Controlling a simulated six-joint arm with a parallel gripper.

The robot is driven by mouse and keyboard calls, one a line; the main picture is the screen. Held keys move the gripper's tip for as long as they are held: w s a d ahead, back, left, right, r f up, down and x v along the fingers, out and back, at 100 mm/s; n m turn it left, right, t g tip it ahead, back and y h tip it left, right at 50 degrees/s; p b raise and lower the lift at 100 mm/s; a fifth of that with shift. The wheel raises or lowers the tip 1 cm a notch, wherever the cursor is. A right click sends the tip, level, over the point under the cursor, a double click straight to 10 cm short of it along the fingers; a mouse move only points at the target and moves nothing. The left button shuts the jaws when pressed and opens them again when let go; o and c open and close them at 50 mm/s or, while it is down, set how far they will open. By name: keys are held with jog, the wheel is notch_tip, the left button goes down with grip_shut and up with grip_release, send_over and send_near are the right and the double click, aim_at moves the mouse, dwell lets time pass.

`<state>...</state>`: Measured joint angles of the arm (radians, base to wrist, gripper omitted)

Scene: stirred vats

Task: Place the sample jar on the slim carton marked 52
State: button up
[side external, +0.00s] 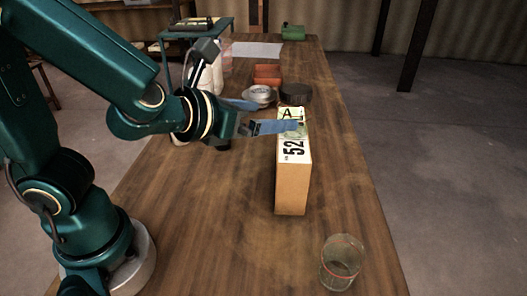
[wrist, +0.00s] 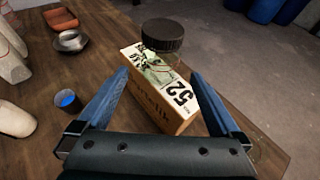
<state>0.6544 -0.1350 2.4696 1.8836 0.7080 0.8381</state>
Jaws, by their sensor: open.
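The slim carton (side external: 291,190) stands on the wooden table, with a white label and a large 52 on its top face. It also shows in the wrist view (wrist: 155,106). A small clear jar with greenish contents (wrist: 156,72) appears to rest on the carton's top, toward the far end. It is partly hidden by a finger in the side view. My gripper (side external: 279,115) is open, with its blue fingers reaching over the carton. In the wrist view the jar lies between and slightly beyond the fingertips, with no visible contact.
An empty clear glass (side external: 340,264) stands near the table's front right. White bottles (wrist: 12,58) stand left. The front middle table is clear.

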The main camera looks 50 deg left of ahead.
jog(key=s+a+f+n+g+y, duration=0.3)
jog(key=s+a+n+g, duration=0.5)
jog(key=n, duration=0.9)
jog(key=s+d+r+n+h, duration=0.1)
jog(key=s+d+n+h, duration=0.3)
jog(key=n, duration=1.4)
jog(key=s+d, duration=0.2)
jog(key=d, duration=0.1)
jog(key=shift+s, duration=0.2)
